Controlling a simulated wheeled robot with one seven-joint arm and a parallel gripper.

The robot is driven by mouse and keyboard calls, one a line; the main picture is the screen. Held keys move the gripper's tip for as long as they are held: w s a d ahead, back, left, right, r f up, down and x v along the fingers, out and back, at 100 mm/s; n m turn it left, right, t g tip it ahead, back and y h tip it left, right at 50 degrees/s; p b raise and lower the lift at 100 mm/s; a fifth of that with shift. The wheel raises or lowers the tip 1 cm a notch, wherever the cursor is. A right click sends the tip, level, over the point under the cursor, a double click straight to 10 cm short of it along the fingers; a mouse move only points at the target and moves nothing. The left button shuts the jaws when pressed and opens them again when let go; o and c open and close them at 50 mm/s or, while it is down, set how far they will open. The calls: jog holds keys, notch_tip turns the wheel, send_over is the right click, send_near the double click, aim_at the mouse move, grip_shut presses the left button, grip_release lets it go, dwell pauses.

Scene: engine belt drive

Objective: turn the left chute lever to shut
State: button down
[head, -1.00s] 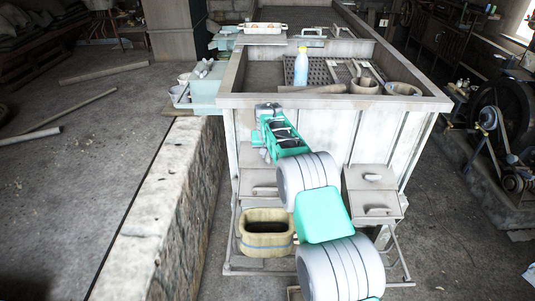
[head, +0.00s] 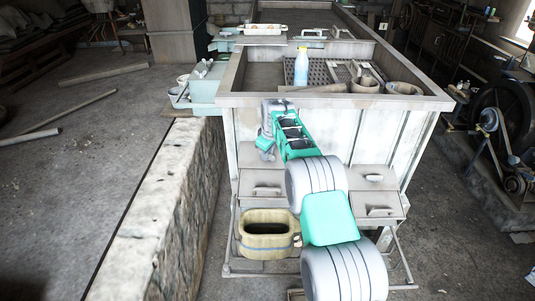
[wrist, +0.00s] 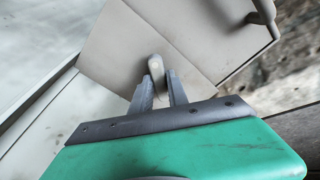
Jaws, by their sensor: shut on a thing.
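The left chute (head: 249,179) is a grey metal box low on the front of the pale tank, with a bar handle (head: 266,191) on its lower part. In the wrist view, its lever (wrist: 156,66) is a short pale peg with a rounded end, standing in front of a flat grey panel (wrist: 125,45). My gripper (wrist: 158,82) is shut on the lever, with a dark finger on each side. In the head view my gripper's green housing (head: 263,144) is above the left chute. The fingertips and the lever cannot be made out there.
The right chute (head: 363,189) is a similar box beyond my arm. A tan bucket (head: 250,241) stands below the left chute. A low stone wall (head: 150,210) runs along the left. The tank's rim (head: 330,101) holds a blue bottle (head: 301,66) and bowls behind it.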

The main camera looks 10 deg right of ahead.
jog(key=n, duration=0.3)
jog(key=shift+n, duration=0.3)
jog(key=shift+n+g, duration=0.4)
jog(key=shift+n, duration=1.3)
jog(key=c, duration=1.3)
grip_release()
jog(key=b+v, duration=0.1)
jog(key=v, duration=0.6)
jog(key=shift+s+d+r, duration=0.1)
jog(key=shift+d+r, duration=0.1)
jog(key=shift+r, duration=0.2)
